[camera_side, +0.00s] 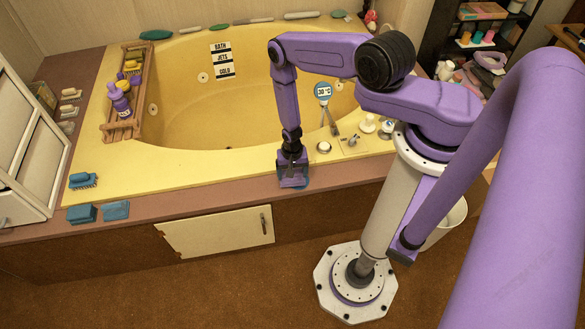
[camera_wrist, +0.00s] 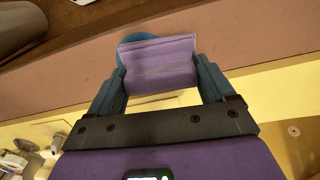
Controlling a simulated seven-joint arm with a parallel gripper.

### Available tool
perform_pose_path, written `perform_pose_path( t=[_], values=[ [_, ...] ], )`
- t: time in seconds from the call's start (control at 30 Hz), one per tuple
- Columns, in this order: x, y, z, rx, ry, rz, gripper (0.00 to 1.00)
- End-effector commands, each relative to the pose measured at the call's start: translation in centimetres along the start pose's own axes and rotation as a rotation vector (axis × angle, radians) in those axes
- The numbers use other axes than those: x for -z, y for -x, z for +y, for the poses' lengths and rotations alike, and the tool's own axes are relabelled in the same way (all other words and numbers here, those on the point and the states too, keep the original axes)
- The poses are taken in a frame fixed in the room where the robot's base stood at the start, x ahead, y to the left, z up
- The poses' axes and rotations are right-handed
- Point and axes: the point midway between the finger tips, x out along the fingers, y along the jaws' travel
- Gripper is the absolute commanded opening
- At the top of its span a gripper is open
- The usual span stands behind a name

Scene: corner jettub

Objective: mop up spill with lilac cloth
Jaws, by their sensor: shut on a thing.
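The lilac cloth (camera_wrist: 160,64) is a folded pad held between the two teal fingers of my gripper (camera_wrist: 158,75) in the wrist view. In the side view my gripper (camera_side: 292,176) points down at the tub's front ledge, right of the ledge's middle. A blue patch, seemingly the spill (camera_wrist: 126,47), shows at the cloth's upper left edge in the wrist view. The cloth covers most of it. I cannot tell whether the cloth touches the ledge.
The yellow tub (camera_side: 190,110) lies behind my gripper. A tap and knobs (camera_side: 350,141) stand to its right. Blue sponges (camera_side: 82,213) and a blue brush (camera_side: 83,180) sit at the left corner. A wooden rack (camera_side: 122,130) with bottles spans the tub's left side. The ledge between is clear.

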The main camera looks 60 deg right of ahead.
Motion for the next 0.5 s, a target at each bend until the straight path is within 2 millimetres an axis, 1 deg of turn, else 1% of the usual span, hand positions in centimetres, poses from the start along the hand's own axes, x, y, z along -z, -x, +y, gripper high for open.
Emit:
perform_pose_path(
  t=[0.17,0.5],
  values=[
    [-0.1,-1.4,0.1,-0.001,0.0,-0.001,0.53],
    [0.0,-1.2,2.9,-0.001,-0.003,-0.002,0.53]
  ],
)
